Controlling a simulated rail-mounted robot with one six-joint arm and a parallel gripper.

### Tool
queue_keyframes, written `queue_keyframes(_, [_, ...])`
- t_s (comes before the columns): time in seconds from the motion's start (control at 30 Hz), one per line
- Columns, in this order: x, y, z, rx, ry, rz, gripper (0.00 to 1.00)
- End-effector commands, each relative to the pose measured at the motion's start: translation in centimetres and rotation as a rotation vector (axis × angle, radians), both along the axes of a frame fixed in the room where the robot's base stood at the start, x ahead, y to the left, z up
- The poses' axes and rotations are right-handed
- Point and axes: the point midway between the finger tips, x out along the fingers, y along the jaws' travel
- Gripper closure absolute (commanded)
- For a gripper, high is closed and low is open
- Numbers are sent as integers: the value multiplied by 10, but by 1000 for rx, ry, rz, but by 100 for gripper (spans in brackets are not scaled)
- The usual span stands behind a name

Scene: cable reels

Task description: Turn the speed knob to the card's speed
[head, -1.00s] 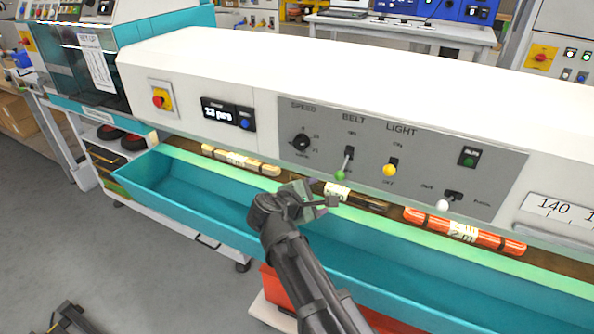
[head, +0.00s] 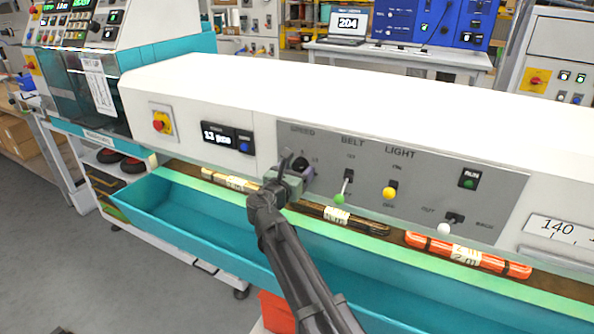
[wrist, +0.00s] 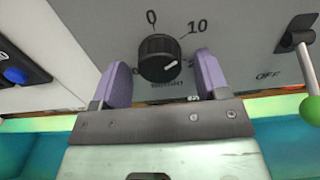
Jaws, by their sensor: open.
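The speed knob (wrist: 158,58) is black and ribbed, on the grey control panel (head: 420,170) under the word SPEED. In the wrist view its white mark points to the lower right, below the 10 and its tick. The 0 is above the knob; other scale marks are partly hidden. My gripper (wrist: 161,72) is open, with one purple finger on each side of the knob and visible gaps. In the head view my gripper partly covers the knob.
Right of the knob are the green-tipped belt lever (head: 340,198), yellow light lever (head: 389,193) and white-tipped lever (head: 443,229). A red stop button (head: 160,122) and a display (head: 217,135) are on the left. A teal trough (head: 190,225) runs below.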

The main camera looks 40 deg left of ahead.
Motion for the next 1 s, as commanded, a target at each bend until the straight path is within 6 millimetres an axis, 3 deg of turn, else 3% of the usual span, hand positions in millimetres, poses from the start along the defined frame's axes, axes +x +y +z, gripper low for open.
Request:
queue_keyframes(0.27, [5, 1, 0, 1, 0, 0, 32])
queue_keyframes(0.6, [5, 1, 0, 1, 0, 0, 80])
queue_keyframes(1.0, [5, 1, 0, 68, 14, 0, 80])
